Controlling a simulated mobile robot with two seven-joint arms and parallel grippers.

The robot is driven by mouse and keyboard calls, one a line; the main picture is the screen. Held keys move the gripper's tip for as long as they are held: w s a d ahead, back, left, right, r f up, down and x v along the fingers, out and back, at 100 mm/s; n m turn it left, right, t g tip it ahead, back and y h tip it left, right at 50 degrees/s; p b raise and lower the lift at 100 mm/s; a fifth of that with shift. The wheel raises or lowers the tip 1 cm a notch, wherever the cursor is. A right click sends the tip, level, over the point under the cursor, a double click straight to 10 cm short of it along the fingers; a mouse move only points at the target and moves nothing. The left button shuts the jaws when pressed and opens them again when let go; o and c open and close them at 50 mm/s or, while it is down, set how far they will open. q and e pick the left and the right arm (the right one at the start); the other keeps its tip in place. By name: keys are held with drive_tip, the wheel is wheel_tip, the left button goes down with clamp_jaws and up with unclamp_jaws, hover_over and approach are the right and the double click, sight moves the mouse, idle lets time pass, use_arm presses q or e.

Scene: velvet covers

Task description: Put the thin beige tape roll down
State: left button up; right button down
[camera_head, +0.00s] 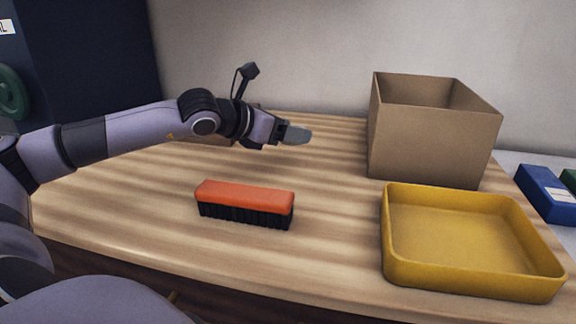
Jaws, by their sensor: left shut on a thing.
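My left gripper (297,136) reaches in from the left and hangs over the back middle of the wooden table (330,240). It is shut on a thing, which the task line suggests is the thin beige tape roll. The roll itself cannot be made out; the fingers and wrist hide it. My right gripper is not in view.
An orange-topped brush with black bristles (245,197) lies at the table's middle. A yellow tray (455,285) is at the front right, with an open cardboard box (415,140) behind it. A brown object (208,140) is partly hidden behind my left arm. Blue box (545,195) stands far right.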

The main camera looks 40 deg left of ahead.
sight(288, 169)
use_arm(q)
drive_tip(key=shift+f+b, duration=0.6)
drive_tip(key=shift+f, duration=2.55)
drive_tip(key=shift+f+b, duration=0.2)
drive_tip(key=shift+b, duration=0.1)
drive_tip(key=o, duration=1)
drive_tip(key=shift+r, duration=0.1)
drive_tip(key=shift+o, duration=0.2)
drive_tip(key=shift+r+p, duration=0.2)
drive_tip(key=shift+p, duration=0.15)
